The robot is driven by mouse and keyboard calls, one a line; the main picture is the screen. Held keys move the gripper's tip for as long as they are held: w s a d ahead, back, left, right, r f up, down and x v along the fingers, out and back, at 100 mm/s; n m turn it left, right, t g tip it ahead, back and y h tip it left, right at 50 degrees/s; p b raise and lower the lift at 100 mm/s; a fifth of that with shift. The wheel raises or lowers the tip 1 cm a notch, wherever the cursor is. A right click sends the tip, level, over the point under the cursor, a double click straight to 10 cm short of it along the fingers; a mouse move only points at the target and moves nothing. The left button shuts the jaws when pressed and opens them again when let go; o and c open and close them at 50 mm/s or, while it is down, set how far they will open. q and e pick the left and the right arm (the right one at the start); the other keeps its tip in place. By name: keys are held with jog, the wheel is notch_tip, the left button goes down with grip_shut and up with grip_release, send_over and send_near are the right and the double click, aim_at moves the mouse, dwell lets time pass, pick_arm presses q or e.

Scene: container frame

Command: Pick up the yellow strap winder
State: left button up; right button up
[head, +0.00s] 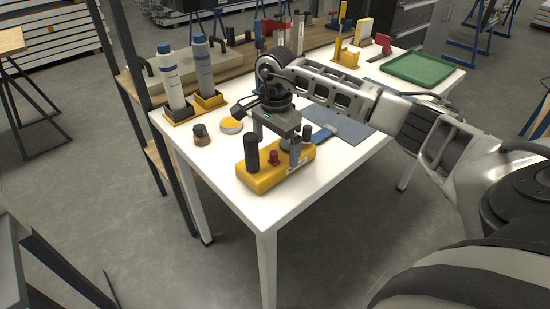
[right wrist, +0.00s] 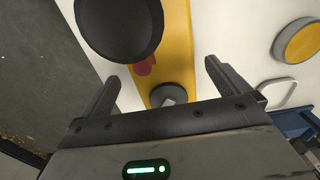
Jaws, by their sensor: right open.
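The yellow strap winder (head: 262,181) lies near the front corner of the white table. It has a yellow base, a tall black post at one end, a small red knob in the middle and a dark post at the other end. My right gripper (head: 277,146) is open, pointing down over the winder. In the right wrist view its yellow base (right wrist: 179,45) runs between the spread fingers of the gripper (right wrist: 162,74). The big black post and red knob also show there. I see no grip on it; whether a finger touches it I cannot tell. My left gripper is out of view.
A dark rack post stands along the left edge.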

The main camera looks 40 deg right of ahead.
jog(key=shift+w+f, duration=0.1)
jog(key=shift+f, duration=1.35)
jog(key=c, duration=1.2)
jog(key=shift+r, duration=0.15)
jog(key=shift+c, duration=1)
jog(key=shift+r, duration=0.1)
